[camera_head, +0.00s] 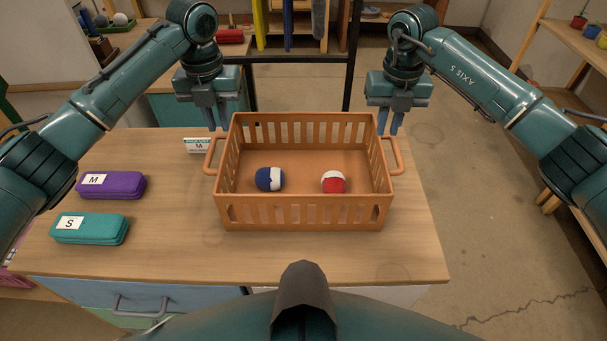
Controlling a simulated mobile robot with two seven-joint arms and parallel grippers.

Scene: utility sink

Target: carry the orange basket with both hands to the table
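The orange basket (304,211) stands on the wooden table (330,262) in front of me. It has a loop handle on each short side, the left handle (211,156) and the right handle (397,155). Inside lie a dark blue and white ball (269,179) and a red and white ball (333,182). My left gripper (216,121) is above and behind the left handle, pointing down, apart from it. My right gripper (390,124) is above and behind the right handle, also pointing down. Both show a gap between their fingers and hold nothing.
A purple case (111,186) marked M and a teal case (90,229) marked S lie on the left of the table. Shelves stand at the far right, with open floor between.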

